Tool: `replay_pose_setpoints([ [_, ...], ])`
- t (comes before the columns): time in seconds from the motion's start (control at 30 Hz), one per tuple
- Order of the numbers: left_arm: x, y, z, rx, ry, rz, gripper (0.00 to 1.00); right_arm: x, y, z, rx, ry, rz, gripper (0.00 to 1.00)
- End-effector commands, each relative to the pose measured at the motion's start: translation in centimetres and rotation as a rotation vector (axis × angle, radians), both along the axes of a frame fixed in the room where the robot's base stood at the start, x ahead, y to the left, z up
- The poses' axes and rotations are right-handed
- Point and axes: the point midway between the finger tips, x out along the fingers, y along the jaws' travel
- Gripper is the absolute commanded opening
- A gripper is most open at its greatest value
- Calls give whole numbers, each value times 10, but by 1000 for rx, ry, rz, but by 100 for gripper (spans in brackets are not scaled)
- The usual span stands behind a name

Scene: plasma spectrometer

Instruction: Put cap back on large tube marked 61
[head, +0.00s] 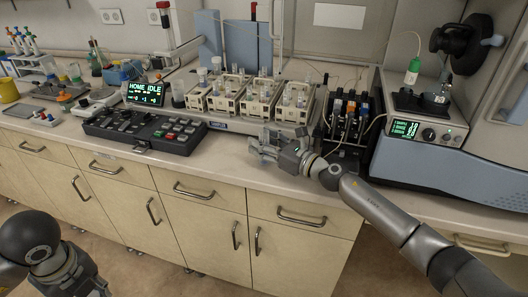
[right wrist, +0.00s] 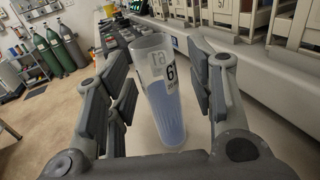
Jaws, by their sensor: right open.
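In the right wrist view a large clear tube (right wrist: 165,92) with pale blue liquid stands between my right gripper's fingers. My right gripper (right wrist: 160,100) is open around the tube, with a gap on both sides. In the head view the right gripper (head: 268,146) is low over the bench's front edge, before the rack machine; the tube is not clear there. My left gripper (head: 88,287) is partly cut off at the bottom left, below the bench. I cannot pick out the tube's cap.
A rack machine (head: 235,124) with several tubes stands behind the right gripper. A dark control panel (head: 140,128) lies to its left, a pump with tubing (head: 347,125) to its right, then the blue-grey spectrometer (head: 440,168). Small coloured items (head: 45,118) lie at the far left.

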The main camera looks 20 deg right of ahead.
Motion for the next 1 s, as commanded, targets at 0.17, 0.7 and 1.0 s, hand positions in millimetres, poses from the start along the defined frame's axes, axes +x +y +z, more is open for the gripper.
replay_pose_setpoints([
  [0.17, 0, 0, 0, 0, 0, 0, 23, 0, 0, 0, 0, 0, 0, 43],
  [0.7, 0, 0, 0, 0, 0, 0, 23, 0, 0, 0, 1, -1, -1, 0],
  [1.0, 0, 0, 7, 0, 0, 0, 23, 0, -1, 24, -4, -5, 0, 0],
])
